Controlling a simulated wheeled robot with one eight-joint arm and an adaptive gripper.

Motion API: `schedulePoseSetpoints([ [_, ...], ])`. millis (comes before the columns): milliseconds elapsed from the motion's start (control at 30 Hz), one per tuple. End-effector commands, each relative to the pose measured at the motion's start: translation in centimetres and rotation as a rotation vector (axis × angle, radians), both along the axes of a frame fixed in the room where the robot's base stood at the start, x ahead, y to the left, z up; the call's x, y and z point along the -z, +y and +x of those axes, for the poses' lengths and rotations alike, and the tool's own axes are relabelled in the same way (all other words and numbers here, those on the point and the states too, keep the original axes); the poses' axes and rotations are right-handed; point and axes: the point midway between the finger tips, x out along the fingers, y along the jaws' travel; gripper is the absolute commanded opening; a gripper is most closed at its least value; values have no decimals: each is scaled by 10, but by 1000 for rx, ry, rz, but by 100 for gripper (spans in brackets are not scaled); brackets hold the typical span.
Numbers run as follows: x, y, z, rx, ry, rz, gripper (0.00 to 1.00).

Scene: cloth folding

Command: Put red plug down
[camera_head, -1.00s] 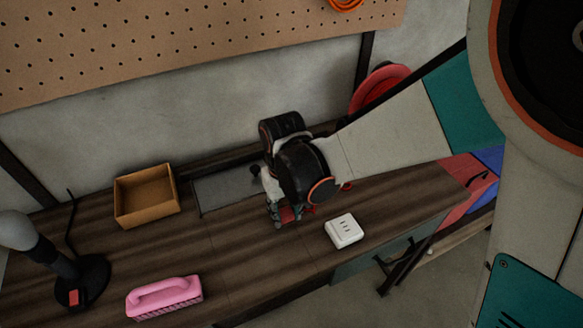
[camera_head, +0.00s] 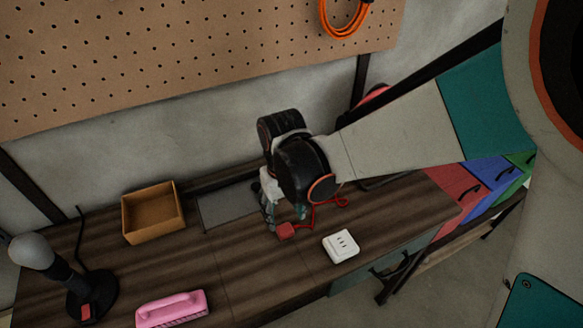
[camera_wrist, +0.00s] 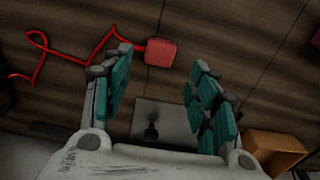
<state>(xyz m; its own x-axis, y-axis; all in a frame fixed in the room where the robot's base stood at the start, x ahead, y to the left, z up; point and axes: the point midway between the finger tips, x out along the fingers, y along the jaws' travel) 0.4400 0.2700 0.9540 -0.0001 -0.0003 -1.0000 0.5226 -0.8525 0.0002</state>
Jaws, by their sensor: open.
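The red plug (camera_head: 286,231) lies on the dark wooden bench, left of the white socket block (camera_head: 341,246). Its red cord (camera_head: 325,203) trails off to the right. My gripper (camera_head: 285,212) is open just behind and above the plug, with teal finger pads. In the wrist view the plug (camera_wrist: 160,52) shows just past the tips of my spread gripper (camera_wrist: 160,62), nearer the left finger. Nothing is held between the fingers. Whether the left fingertip touches the plug or cord is hard to tell.
An open cardboard box (camera_head: 152,214) and a grey plate (camera_head: 228,206) are at the back. A pink brush (camera_head: 172,309) and a lamp (camera_head: 62,272) stand at the left. Coloured drawers (camera_head: 460,192) are at the right.

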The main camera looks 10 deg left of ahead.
Motion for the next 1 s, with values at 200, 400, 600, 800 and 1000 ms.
schedulePoseSetpoints([
  [200, -41, 0, 0, 0, 0, 0, 54],
  [400, -59, 0, -1, -1, 0, 0, 54],
  [600, -64, 0, -1, -1, 0, 0, 54],
  [800, -64, 0, -1, -1, 0, 0, 54],
  [1000, -63, 0, -1, 0, -1, 1, 54],
])
